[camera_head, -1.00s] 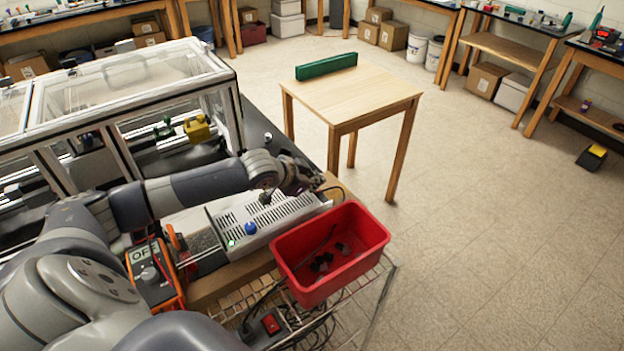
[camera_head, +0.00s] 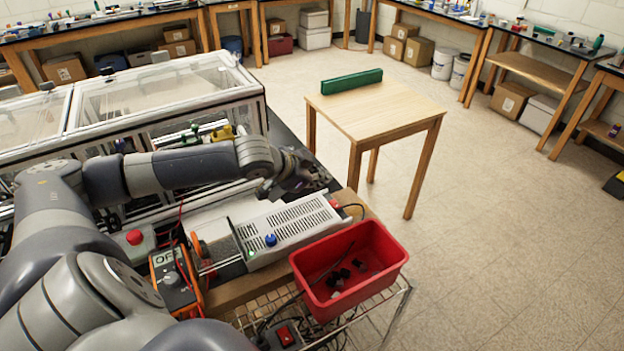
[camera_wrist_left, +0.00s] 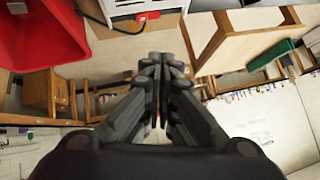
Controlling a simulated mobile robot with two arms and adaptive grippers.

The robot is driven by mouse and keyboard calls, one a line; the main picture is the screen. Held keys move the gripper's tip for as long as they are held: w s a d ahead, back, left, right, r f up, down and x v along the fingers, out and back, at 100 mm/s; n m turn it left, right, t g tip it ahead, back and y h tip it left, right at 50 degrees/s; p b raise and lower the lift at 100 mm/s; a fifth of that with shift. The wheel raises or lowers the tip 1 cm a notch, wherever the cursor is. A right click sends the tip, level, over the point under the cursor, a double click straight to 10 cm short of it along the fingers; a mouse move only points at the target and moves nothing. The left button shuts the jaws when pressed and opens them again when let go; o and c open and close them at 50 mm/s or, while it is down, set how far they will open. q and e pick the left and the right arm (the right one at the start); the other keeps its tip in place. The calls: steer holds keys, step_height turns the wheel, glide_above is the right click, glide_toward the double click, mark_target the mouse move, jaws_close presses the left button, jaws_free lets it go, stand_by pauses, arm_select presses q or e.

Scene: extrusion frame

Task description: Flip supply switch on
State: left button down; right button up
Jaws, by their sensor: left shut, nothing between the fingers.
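The power supply (camera_head: 295,220) is a silver perforated box with a blue knob on its near end. A small red switch (camera_head: 334,203) shows at its far right end, and a red part also shows there in the left wrist view (camera_wrist_left: 148,16). I cannot tell the switch's position. My left gripper (camera_head: 304,182) is above and behind that far end, apart from the switch. In the left wrist view its fingers (camera_wrist_left: 160,60) are together and empty, with the supply beyond the tips. My right gripper is not in view.
A red bin (camera_head: 350,270) with small dark parts stands right of the supply. An orange multimeter (camera_head: 175,282) reading OFF and a red button (camera_head: 134,237) are to the left. A clear-walled enclosure (camera_head: 165,95) stands behind. A wooden table (camera_head: 380,108) is beyond.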

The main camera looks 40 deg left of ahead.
arm_select(q)
steer(key=shift+b+v, duration=0.3)
steer(key=shift+v, duration=1.05)
steer(key=shift+w+a, duration=0.1)
steer(key=shift+a, duration=0.05)
